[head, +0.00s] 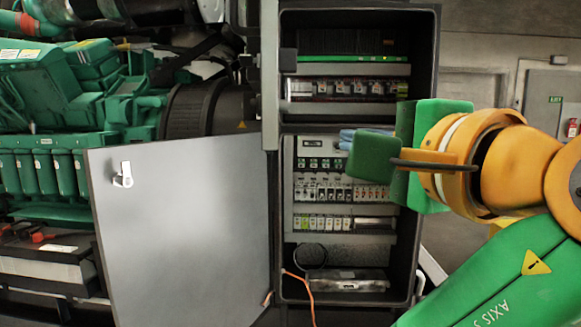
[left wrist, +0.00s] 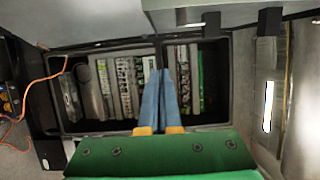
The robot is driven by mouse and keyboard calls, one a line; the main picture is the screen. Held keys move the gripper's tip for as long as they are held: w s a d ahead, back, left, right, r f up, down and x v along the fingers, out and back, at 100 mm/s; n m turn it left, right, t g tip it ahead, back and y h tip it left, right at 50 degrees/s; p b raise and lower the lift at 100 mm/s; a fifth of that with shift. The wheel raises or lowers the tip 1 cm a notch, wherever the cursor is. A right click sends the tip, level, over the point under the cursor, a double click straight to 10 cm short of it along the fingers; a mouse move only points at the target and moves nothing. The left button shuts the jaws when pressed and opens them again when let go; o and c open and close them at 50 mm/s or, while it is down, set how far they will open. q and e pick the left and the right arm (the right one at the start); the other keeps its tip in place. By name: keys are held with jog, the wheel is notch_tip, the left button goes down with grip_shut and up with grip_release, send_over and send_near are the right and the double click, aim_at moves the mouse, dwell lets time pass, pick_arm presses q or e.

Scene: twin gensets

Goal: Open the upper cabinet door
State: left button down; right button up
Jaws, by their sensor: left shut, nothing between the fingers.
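The electrical cabinet (head: 426,60) stands open in the middle of the head view, with an upper and a lower compartment. The upper door (head: 269,75) appears swung out at the left side, seen nearly edge-on. A grey panel, seemingly this door, also shows at the top of the left wrist view (left wrist: 180,17). The lower grey door (head: 190,230) is swung wide to the left, with a silver handle (head: 122,175). My left gripper (head: 352,138) is shut and empty in front of the cabinet, near the divider. Its blue fingers are together in the left wrist view (left wrist: 159,95). My right gripper is not in view.
Green machinery (head: 60,100) fills the left side. An orange cable (head: 305,285) hangs from the lower compartment. A grey wall panel with a green sign (head: 555,99) stands at the right. My arm covers much of the right side.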

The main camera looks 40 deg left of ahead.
pick_arm(q)
jog(key=w+a+p, duration=0.3)
jog(key=a+p, duration=0.3)
jog(key=a, duration=0.5)
jog(key=shift+a+p, duration=0.25)
jog(key=shift+p, duration=0.1)
